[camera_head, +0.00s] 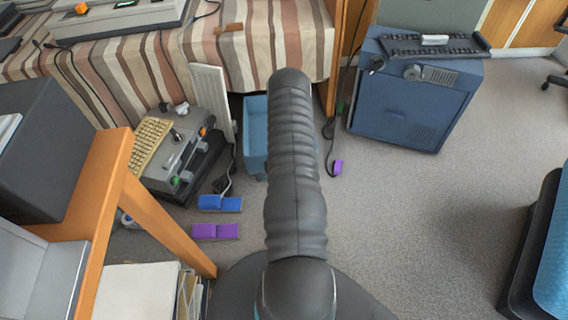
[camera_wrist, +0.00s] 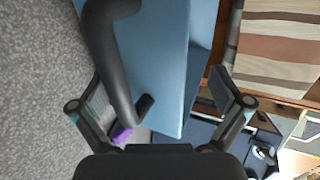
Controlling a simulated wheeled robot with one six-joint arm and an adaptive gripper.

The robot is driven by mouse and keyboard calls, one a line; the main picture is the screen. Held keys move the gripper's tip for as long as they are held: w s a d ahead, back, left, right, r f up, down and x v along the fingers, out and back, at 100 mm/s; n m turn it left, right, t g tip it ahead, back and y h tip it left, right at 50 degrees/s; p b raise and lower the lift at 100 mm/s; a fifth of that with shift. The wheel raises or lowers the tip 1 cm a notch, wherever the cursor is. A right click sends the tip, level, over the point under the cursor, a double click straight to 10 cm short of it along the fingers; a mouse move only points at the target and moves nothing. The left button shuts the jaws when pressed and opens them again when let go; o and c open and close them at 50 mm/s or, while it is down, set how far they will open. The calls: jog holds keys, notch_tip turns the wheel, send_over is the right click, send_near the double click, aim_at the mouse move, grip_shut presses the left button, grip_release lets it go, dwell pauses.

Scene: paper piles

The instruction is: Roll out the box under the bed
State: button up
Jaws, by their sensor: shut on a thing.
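The blue box (camera_head: 254,120) stands on the carpet at the bed's edge, its left part showing beside my arm in the head view. In the wrist view the box (camera_wrist: 165,50) is a large light blue panel, with a dark curved handle (camera_wrist: 118,65) in front of it. My gripper (camera_wrist: 157,85) is shut on the box, its fingers to either side of the panel and handle. The exact contact is not clear. In the head view my arm hides the gripper and the right part of the box. The bed (camera_head: 255,40) has a striped cover.
A white panel (camera_head: 212,95) leans left of the box. A grey machine (camera_head: 180,145) and blue (camera_head: 220,203) and purple (camera_head: 215,231) items lie to the left. A blue cabinet (camera_head: 415,100) stands right. Carpet (camera_head: 415,220) is clear at front right.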

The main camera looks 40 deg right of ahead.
notch_tip(320, 180, up, 7)
jog(key=w+d+t+h, duration=0.1)
jog(key=w+t+h, duration=0.1)
jog(key=f, duration=0.1)
jog(key=s+a+f+g+y, duration=0.1)
jog(key=s+a+f+g, duration=0.1)
jog(key=shift+s+a+f+n+y, duration=0.1)
jog(key=shift+a+f+n+y, duration=0.15)
jog(key=shift+f+n+y, duration=0.1)
jog(key=shift+s+a+r, duration=0.3)
jog(key=shift+a+r, duration=0.35)
jog(key=shift+r, duration=0.05)
jog(key=c, duration=0.5)
jog(key=shift+s+a, duration=0.15)
jog(key=shift+s+d+f, duration=0.1)
jog(key=shift+s+f, duration=0.05)
jog(key=shift+f, duration=0.25)
jog(key=shift+s+d+f, duration=0.1)
jog(key=shift+f, duration=0.3)
jog(key=s+f+v, duration=0.1)
jog(key=f+v, duration=0.1)
jog(key=v, duration=1.2)
jog(key=shift+a+f+b, duration=0.4)
jog(key=shift+b, duration=0.05)
